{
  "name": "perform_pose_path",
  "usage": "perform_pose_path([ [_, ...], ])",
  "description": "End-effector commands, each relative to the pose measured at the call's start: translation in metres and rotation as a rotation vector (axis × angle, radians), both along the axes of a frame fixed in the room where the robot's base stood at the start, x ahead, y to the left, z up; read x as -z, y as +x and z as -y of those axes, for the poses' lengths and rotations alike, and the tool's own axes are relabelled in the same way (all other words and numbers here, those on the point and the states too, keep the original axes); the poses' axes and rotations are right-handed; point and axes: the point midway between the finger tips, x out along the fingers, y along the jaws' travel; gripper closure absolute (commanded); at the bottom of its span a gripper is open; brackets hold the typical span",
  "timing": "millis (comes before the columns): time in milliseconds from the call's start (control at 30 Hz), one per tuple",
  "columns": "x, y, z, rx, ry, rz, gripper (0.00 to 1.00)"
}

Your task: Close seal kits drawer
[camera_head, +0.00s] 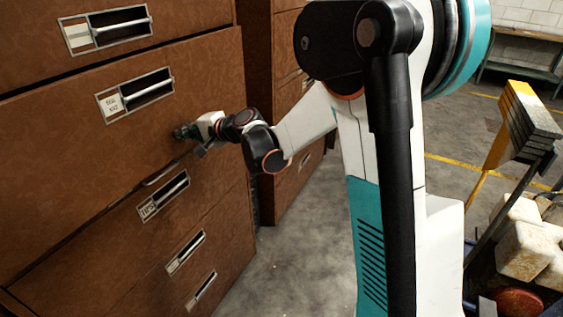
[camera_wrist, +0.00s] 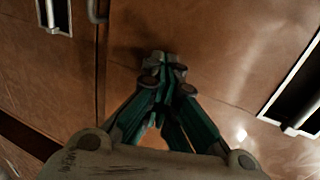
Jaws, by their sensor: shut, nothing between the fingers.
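The seal kits drawer (camera_head: 60,150) is a brown wood-patterned front with a metal handle recess and a small white label (camera_head: 113,103). Its front appears to stand out a little and partly covers a handle below it. My gripper (camera_head: 180,132) is at this front, below and right of its handle (camera_head: 150,88). In the wrist view my gripper (camera_wrist: 165,68) is shut and empty, its fingertips close to a brown panel (camera_wrist: 205,35). I cannot tell whether they touch. A handle recess (camera_wrist: 296,90) shows at the right of that view.
Another drawer (camera_head: 105,28) lies above, and several drawers with handles (camera_head: 163,195) lie below. A second brown cabinet (camera_head: 257,90) stands beyond. At the right are a yellow-edged rack (camera_head: 512,105) and white containers (camera_head: 525,250). The grey floor (camera_head: 300,250) beside the cabinets is clear.

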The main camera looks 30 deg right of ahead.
Motion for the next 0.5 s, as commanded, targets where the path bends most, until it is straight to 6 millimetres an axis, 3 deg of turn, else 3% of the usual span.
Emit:
perform_pose_path([
  [200, 0.0, 0.023, -0.016, 0.0, 0.0, 0.0, 1.0],
  [500, 0.0, 0.032, -0.022, -0.001, 0.0, 0.0, 1.0],
])
